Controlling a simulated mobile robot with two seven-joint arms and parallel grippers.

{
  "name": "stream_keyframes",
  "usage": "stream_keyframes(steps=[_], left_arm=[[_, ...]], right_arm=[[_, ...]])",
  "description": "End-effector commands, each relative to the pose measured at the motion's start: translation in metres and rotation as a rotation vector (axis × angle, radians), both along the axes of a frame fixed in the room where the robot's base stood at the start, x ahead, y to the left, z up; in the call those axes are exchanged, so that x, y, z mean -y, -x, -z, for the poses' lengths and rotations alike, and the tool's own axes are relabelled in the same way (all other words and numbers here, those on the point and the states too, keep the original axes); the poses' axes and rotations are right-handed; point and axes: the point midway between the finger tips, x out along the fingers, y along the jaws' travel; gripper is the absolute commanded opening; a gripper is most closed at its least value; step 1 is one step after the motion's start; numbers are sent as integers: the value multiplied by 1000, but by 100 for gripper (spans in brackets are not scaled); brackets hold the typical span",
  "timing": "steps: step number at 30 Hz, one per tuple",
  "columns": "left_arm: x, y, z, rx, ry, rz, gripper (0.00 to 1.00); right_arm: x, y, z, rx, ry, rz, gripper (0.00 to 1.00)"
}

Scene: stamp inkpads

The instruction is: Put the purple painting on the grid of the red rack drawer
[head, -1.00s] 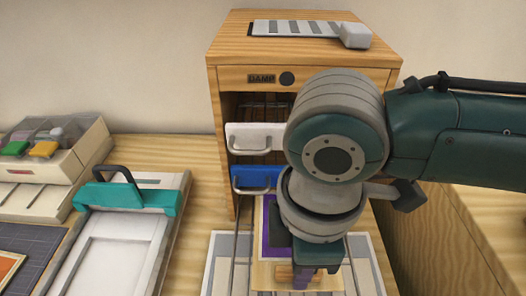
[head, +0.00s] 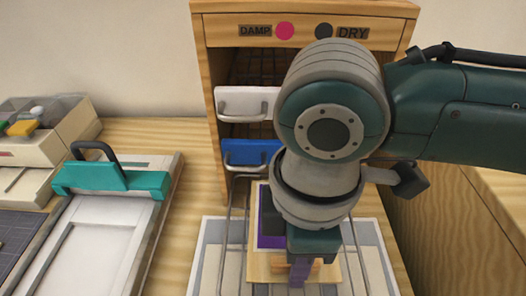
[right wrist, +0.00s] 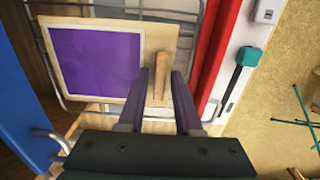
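The purple painting (head: 267,241) is a purple rectangle on a pale wooden board with a wooden handle. It also shows in the right wrist view (right wrist: 95,62). The board lies over the wire grid (head: 225,250) of the pulled-out drawer and looks rested on it. The red drawer front (right wrist: 212,55) is at the right in the right wrist view; it is hidden in the head view. My right gripper (right wrist: 162,75) has its fingers on either side of the handle (right wrist: 160,88), with narrow gaps, so it looks open around it. My left gripper is not in view.
The wooden cabinet (head: 206,90) has a white drawer (head: 245,103) and a blue drawer (head: 250,153) above the grid. A white press with a teal bar (head: 110,183) stands left. Bare table lies between.

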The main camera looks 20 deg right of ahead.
Motion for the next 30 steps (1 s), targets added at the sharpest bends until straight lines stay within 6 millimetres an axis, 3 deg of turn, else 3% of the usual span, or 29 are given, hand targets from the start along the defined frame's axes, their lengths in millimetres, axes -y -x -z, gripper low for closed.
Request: stream_keyframes(steps=[3, 13, 24, 30], left_arm=[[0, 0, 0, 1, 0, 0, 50], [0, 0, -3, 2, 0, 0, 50], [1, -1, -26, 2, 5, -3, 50], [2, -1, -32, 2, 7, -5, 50]], right_arm=[[0, 0, 0, 0, 0, 0, 47], [0, 0, -8, 1, -1, 0, 47], [-1, -1, -87, 3, -3, 0, 47], [-1, -1, -116, 2, -2, 0, 47]])
